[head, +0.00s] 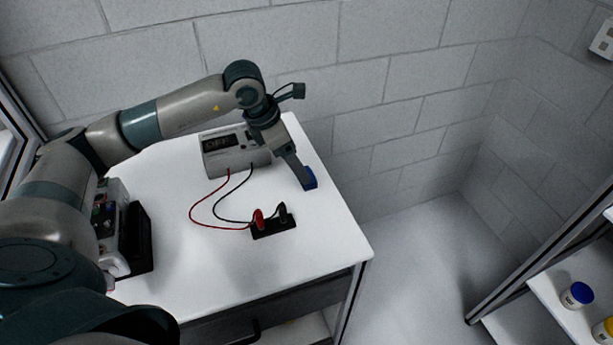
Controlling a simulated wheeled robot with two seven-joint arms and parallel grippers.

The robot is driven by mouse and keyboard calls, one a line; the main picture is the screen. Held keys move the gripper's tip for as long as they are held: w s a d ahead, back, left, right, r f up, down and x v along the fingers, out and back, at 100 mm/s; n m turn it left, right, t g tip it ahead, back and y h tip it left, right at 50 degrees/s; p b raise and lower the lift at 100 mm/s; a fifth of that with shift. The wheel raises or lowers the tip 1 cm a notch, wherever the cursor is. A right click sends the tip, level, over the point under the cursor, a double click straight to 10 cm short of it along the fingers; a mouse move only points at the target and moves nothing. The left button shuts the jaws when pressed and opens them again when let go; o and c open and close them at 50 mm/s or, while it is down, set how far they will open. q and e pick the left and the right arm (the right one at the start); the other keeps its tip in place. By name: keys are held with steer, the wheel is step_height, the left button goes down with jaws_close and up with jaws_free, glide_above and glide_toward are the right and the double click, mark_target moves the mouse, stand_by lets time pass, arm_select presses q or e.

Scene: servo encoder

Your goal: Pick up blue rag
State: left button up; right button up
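The blue rag (311,178) shows as a small dark blue patch near the right edge of the white table, towards the back. My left gripper (304,181) points down at it, and its fingertips overlap the rag in the head view. The fingers hide part of the rag. I cannot tell whether they are open or shut on it, or whether the rag touches the table. My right gripper is not in view.
A grey power supply (225,160) reading "OFF" stands behind, with red and black leads running to a black terminal block (273,228). Another device (112,225) is at the table's left. A shelf with jars (577,295) stands at the lower right, across open floor.

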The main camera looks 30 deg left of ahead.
mark_target(313, 185)
arm_select(q)
steer(key=p+x, duration=0.1)
steer(key=x, duration=0.1)
steer(key=p+x, duration=0.1)
steer(key=shift+d+f, duration=0.25)
steer(key=shift+d, duration=0.2)
steer(key=shift+w+f, duration=0.1)
steer(key=shift+f, duration=0.3)
steer(key=c, duration=1.1)
